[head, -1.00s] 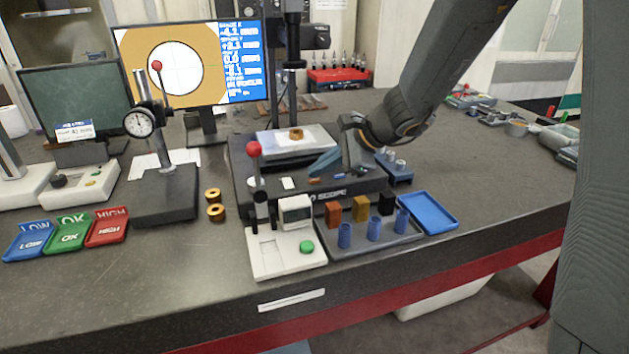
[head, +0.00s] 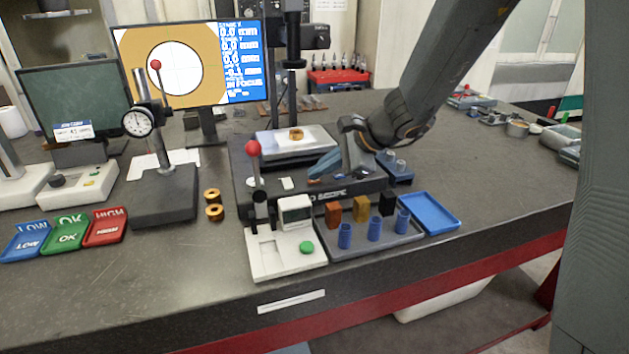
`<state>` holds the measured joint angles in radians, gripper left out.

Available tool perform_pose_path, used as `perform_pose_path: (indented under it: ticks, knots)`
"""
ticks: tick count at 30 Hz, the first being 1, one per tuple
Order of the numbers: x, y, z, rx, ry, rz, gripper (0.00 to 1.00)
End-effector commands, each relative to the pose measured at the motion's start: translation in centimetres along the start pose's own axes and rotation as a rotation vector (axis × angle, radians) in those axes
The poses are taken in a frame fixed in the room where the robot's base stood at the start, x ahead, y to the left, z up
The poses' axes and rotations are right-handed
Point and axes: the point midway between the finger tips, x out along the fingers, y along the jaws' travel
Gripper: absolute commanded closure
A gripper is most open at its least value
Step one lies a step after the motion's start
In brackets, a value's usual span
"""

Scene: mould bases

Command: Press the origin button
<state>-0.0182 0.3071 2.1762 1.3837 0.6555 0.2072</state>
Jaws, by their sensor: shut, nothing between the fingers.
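The scope base (head: 243,181) is a dark block in the middle of the bench, lettered "SCOPE" on its front. A small pale piece (head: 287,184) and a small orange piece (head: 313,181) show on its front top. I cannot read which is the origin button. My gripper (head: 312,174) is shut and empty, its blue fingertips low over the base near the orange piece. Whether the tips touch anything is unclear. A brass ring (head: 296,134) lies on the pale stage (head: 272,147).
A red-knobbed lever (head: 253,149) stands left of my gripper. In front are a white device with a green button (head: 306,248) and a grey tray (head: 377,238) with coloured blocks and blue cylinders. A blue tray (head: 429,212) lies right. Bench room is free at right.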

Motion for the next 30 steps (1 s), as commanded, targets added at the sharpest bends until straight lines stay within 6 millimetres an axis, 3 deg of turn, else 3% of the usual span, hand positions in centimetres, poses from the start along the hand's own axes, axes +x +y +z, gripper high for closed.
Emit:
perform_pose_path:
  ticks: [30]
  knots:
    - [-1.6,-1.1,1.2,0.0,0.0,0.0,1.0]
